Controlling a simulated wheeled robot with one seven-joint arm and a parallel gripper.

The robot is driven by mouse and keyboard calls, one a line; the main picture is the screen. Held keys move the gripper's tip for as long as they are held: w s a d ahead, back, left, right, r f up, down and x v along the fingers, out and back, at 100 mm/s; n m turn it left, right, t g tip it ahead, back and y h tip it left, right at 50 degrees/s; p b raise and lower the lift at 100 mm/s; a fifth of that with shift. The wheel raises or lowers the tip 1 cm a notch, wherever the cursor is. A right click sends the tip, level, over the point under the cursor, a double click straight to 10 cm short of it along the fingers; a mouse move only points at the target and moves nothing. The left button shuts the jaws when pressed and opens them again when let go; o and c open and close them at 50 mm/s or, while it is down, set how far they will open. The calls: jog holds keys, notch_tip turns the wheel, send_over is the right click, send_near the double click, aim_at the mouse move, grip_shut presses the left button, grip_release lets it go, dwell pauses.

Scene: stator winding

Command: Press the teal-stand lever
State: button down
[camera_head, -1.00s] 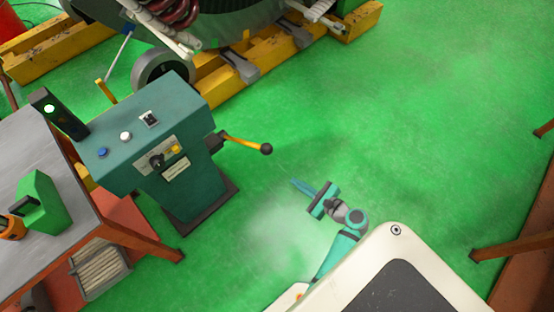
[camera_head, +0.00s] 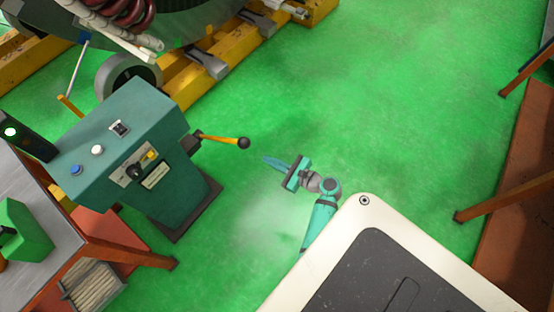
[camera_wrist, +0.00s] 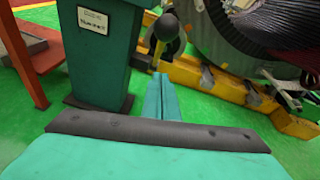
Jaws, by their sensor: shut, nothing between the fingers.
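The teal stand (camera_head: 150,165) is upright on the green floor at the left of the head view. Its yellow lever (camera_head: 218,139) sticks out to the right and ends in a black ball knob (camera_head: 243,143). My gripper (camera_head: 265,160) is shut and empty, a little to the right of and nearer than the knob, apart from it. In the wrist view the shut fingers (camera_wrist: 160,84) point forward, with the knob (camera_wrist: 166,27) just above their tips. The stand (camera_wrist: 100,50) shows left of the fingers there. Some of the lever is hidden behind the knob in that view.
A workbench (camera_head: 65,190) with a green item (camera_head: 22,232) stands left of the stand. A large stator on a yellow frame (camera_head: 190,90) lies behind. Brown table legs (camera_head: 510,200) are at the right. The green floor (camera_head: 380,110) between is clear.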

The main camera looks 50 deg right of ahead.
jog(key=w+a+r, duration=0.1)
jog(key=w+r, duration=0.1)
jog(key=w, duration=0.3)
jog(key=shift+w+a+r, duration=0.2)
jog(key=shift+w, duration=0.1)
